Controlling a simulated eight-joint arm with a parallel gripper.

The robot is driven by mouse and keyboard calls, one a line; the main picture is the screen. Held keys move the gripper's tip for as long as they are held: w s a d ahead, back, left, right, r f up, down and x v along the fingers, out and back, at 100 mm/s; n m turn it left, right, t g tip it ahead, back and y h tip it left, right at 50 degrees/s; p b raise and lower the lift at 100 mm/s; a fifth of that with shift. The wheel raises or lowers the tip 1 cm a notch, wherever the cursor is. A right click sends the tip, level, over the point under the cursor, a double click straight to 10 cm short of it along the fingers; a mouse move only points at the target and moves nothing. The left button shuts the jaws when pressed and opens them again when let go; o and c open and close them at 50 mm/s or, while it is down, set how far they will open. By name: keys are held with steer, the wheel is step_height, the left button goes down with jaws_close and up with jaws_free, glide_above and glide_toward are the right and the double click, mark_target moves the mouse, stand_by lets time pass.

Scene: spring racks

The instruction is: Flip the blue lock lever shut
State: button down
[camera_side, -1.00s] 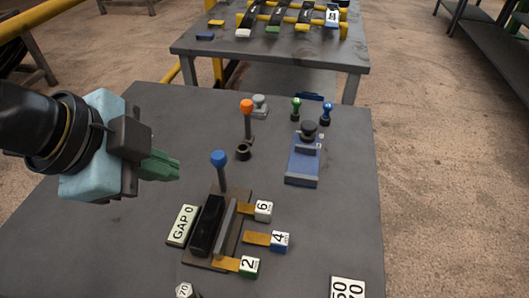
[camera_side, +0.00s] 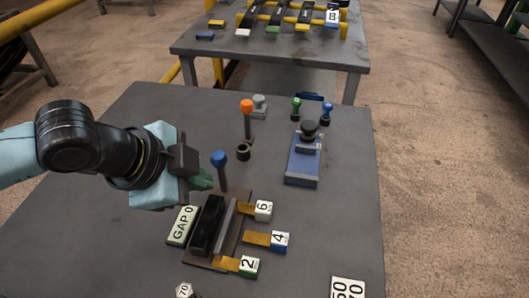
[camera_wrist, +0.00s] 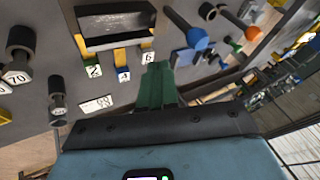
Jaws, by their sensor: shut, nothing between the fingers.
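The blue lock lever (camera_side: 220,171) stands upright at the back end of the clamp block, with a blue ball knob on a dark rod. It also shows in the wrist view (camera_wrist: 196,40), right of the fingers. The clamp block (camera_side: 207,225) is dark, on a brown base plate, with yellow strips at its right side. My gripper (camera_side: 204,181) has green fingers, shut and empty, just left of the lever's rod. A small gap seems to lie between them, but contact is hard to tell. In the wrist view my fingers (camera_wrist: 156,82) point toward the block.
Cards marked GAP 0 (camera_side: 182,225), 6 (camera_side: 264,210), 4 (camera_side: 280,241) and 2 (camera_side: 249,267) lie around the block. An orange-knobbed lever (camera_side: 247,108) and a blue fixture (camera_side: 304,160) stand behind.

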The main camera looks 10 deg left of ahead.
mark_target(219, 160)
steer(key=shift+x, duration=1.05)
steer(key=shift+w+a+f, duration=0.1)
steer(key=shift+w+a, duration=0.05)
steer(key=shift+w, duration=0.45)
steer(key=shift+w+a+f, duration=0.1)
steer(key=shift+w+a, duration=0.05)
steer(key=shift+w, duration=0.5)
steer(key=shift+w+a+f, duration=0.1)
steer(key=shift+w, duration=0.55)
steer(key=shift+w+r+g, duration=0.25)
steer(key=shift+w+g, duration=0.55)
steer(key=shift+w, duration=0.2)
steer(key=w+f+n+g, duration=0.1)
steer(key=w+g, duration=0.4)
steer(key=w, duration=0.5)
steer(key=shift+f, duration=0.85)
steer(key=shift+w+f, duration=0.15)
